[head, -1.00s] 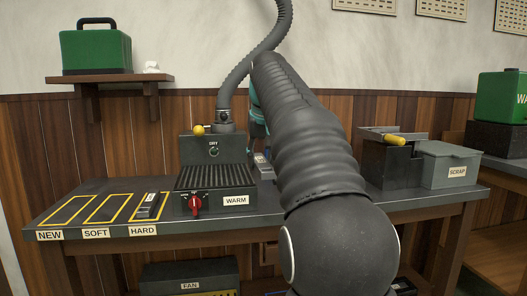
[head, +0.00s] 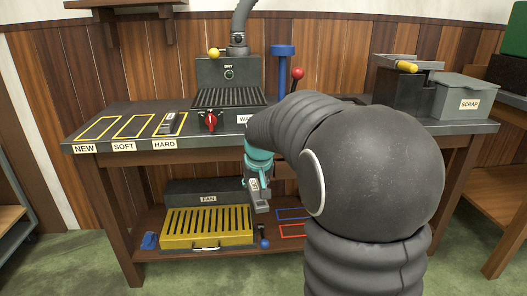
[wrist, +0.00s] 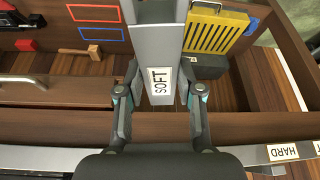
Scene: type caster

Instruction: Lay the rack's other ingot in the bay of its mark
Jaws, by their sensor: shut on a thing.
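My gripper (head: 258,180) hangs in front of the bench, below its top, in the head view. It is shut on a grey ingot (head: 260,204) with a white label. In the wrist view the ingot (wrist: 157,45) lies between the fingers (wrist: 160,100), and its label reads SOFT. The SOFT bay (head: 120,137), a yellow outline on the bench's left, is empty. The NEW bay (head: 83,137) beside it is empty too. Another dark ingot (head: 168,122) lies in the HARD bay (head: 181,124). I cannot make out the rack.
The WARM unit (head: 230,97) with a red knob stands right of the bays. Below are a yellow slotted FAN box (head: 205,228) and a shelf with blue and red outlines. A SCRAP bin (head: 463,98) is at the right. My arm hides the bench's middle.

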